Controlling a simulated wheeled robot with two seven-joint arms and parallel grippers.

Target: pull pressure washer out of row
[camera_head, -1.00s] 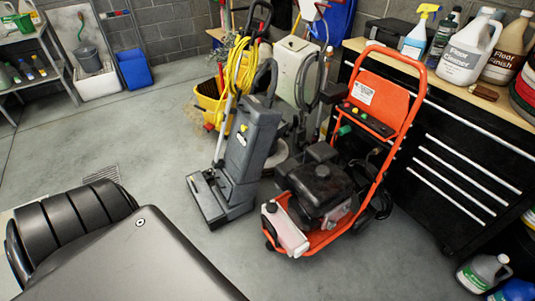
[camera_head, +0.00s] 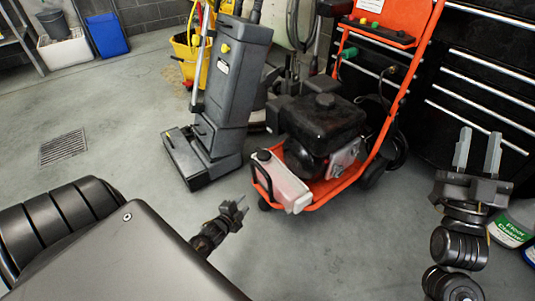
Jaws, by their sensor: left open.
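The pressure washer (camera_head: 326,195) has an orange frame, a black engine and a white tank at its front. It stands upright on the floor, with its handle partly cut off at the top. My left gripper (camera_head: 240,206) is low in front of the washer, to the left of the white tank and apart from it. Its small fingers are spread and empty. My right gripper (camera_head: 477,152) is to the right of the washer, in front of the black drawer cabinet. Its two fingers point up, parted and empty, not touching the washer.
A grey floor scrubber (camera_head: 237,85) stands close to the washer's left. A yellow bucket (camera_head: 190,60) is behind it. The black drawer cabinet (camera_head: 470,60) is behind and to the right. Bottles (camera_head: 510,225) stand at the right edge. The floor at left is clear, with a drain grate (camera_head: 62,148).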

